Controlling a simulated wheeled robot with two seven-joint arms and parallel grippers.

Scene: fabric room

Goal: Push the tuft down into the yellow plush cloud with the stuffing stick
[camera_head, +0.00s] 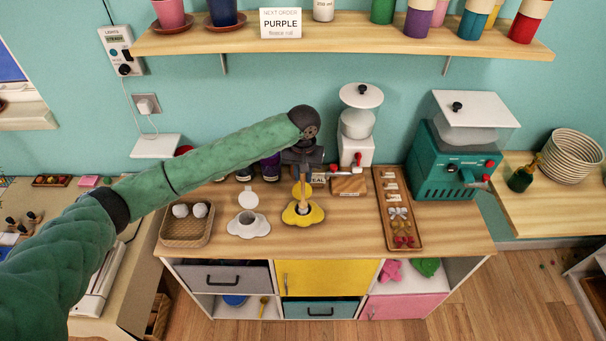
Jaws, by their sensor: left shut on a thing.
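The yellow plush cloud (291,217) lies on the wooden worktop, with a dark ring around its middle opening. My left gripper (303,179) is directly above it, pointing down and shut on the stuffing stick (303,200). The pale stick stands about upright, and its lower end is at or in the cloud's opening. The tuft cannot be made out; it is hidden or too small to see. My right gripper is not in view.
A white cloud piece (248,226) lies just left of the yellow one. A wicker basket (170,240) with two white balls is further left. A wooden tray (392,240) of small parts is to the right. A teal machine (440,168) and dispenser (357,150) stand behind.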

